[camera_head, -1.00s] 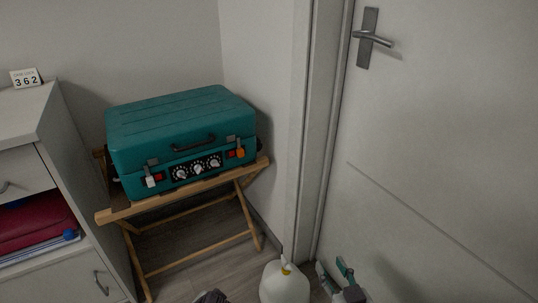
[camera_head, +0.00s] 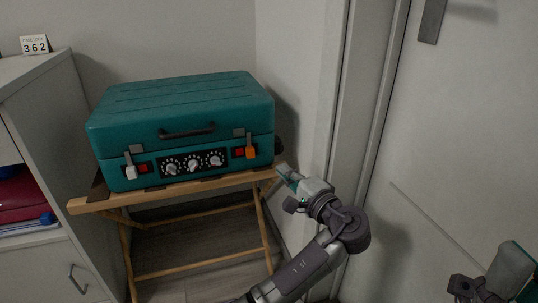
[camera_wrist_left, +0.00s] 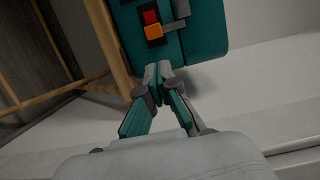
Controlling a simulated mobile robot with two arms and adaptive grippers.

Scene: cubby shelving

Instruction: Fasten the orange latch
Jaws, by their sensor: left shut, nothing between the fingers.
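The teal case (camera_head: 185,105) stands closed on a wooden folding stand. The orange latch (camera_head: 250,153) is on the right of its front, below a grey catch plate (camera_head: 239,132) and beside a red square. I cannot tell whether it is fastened. In the left wrist view the orange latch (camera_wrist_left: 153,33) shows just beyond the fingertips. My left gripper (camera_head: 282,171) is shut and empty, below and right of the latch, near the case's lower right corner; its fingertips (camera_wrist_left: 158,75) are together. My right gripper (camera_head: 490,284) is partly cut off at the lower right.
A white latch (camera_head: 131,172) and several dials (camera_head: 193,165) are on the case front. The wooden stand (camera_head: 95,205) is below. A cabinet (camera_head: 60,120) with a number sign (camera_head: 35,44) stands left. A wall and a door (camera_head: 460,150) bound the right.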

